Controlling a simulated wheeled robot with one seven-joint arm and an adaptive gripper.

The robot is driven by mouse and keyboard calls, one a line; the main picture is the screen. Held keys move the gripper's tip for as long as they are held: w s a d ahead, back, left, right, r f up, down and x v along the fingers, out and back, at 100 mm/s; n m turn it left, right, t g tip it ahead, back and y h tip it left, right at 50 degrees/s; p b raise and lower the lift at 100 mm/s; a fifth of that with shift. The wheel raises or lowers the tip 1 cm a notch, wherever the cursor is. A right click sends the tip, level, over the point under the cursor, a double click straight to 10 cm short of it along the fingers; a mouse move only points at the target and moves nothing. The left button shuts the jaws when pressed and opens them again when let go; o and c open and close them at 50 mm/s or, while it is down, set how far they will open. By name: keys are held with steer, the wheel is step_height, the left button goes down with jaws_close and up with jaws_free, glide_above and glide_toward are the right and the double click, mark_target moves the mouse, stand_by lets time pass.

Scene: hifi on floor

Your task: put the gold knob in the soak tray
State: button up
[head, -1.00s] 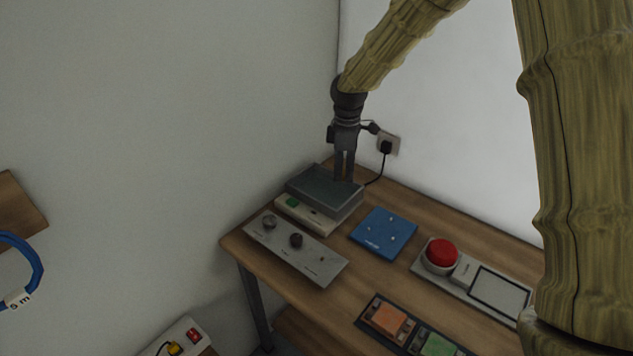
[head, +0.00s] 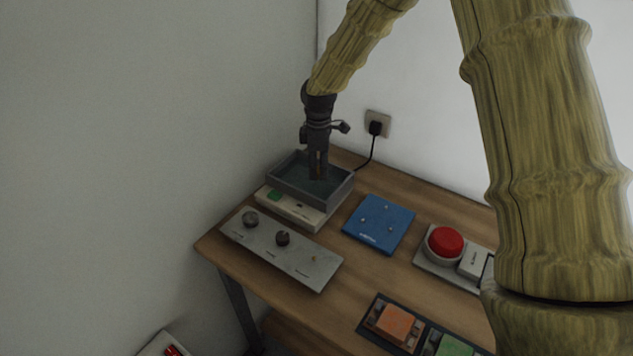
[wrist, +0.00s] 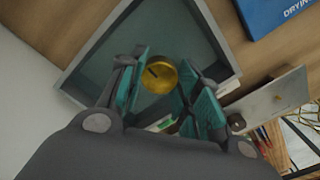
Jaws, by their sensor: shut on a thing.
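The gold knob (wrist: 159,77) is round with a dark slot and sits between my gripper's fingertips in the wrist view. The soak tray (head: 334,202) is a grey, open box with a dark teal inside, standing on a pale unit at the back left of the table. My gripper points down within the tray's outline. In the wrist view the tray's wall (wrist: 98,54) surrounds the knob. Whether the knob touches the tray floor cannot be told.
A grey panel (head: 290,258) with two dark knobs lies in front of the tray. A blue drying mat (head: 379,224) lies to its right, then a red button (head: 445,243). Orange (head: 394,323) and green blocks sit at the front. A wall plug (head: 375,128) and cable are behind.

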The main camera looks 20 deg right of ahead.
mark_target(319, 170)
steer(key=shift+f, duration=0.9)
steer(key=shift+s+f+p, duration=0.15)
steer(key=shift+f+p, duration=0.2)
steer(key=shift+f, duration=0.25)
steer(key=shift+f+p, duration=0.35)
steer(key=shift+f, duration=1.15)
steer(key=shift+f, duration=0.1)
steer(key=o, duration=0.9)
steer(key=shift+d+f, duration=0.1)
steer(key=shift+c, duration=0.2)
step_height(319, 170, up, 12)
steer(key=b, duration=0.3)
steer(key=shift+r, duration=0.2)
